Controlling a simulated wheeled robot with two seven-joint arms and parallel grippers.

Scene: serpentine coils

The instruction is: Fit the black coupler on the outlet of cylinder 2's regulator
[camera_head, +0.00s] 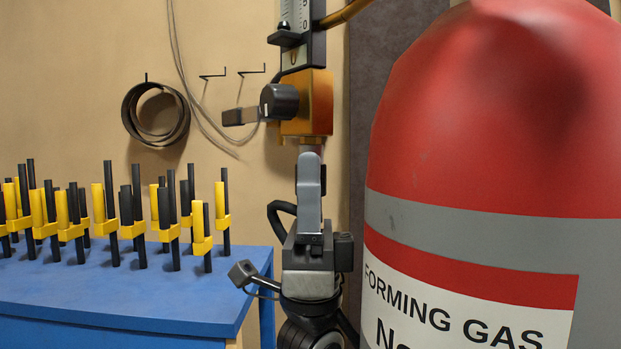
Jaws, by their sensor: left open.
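A large red and grey cylinder (490,130) labelled "FORMING GAS" fills the right side; its number is cut off. A brass block (318,100) hangs left of it, with a black round part (279,101) on its left face, a dark flat piece (240,116) sticking out left, and a pale stub below. I cannot tell whether the black part is the coupler or a knob, or which cylinder the block serves. My left gripper (309,165) points up just under the block, open, its fingers overlapping edge-on. I cannot tell whether it touches the stub. My right gripper is out of view.
A scaled gauge tube (297,18) rises above the block, with a brass pipe (345,13) going right. A blue table (130,295) with several black-and-yellow upright pieces stands at left. A coiled dark band (130,110), hooks and a thin cable hang on the wall.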

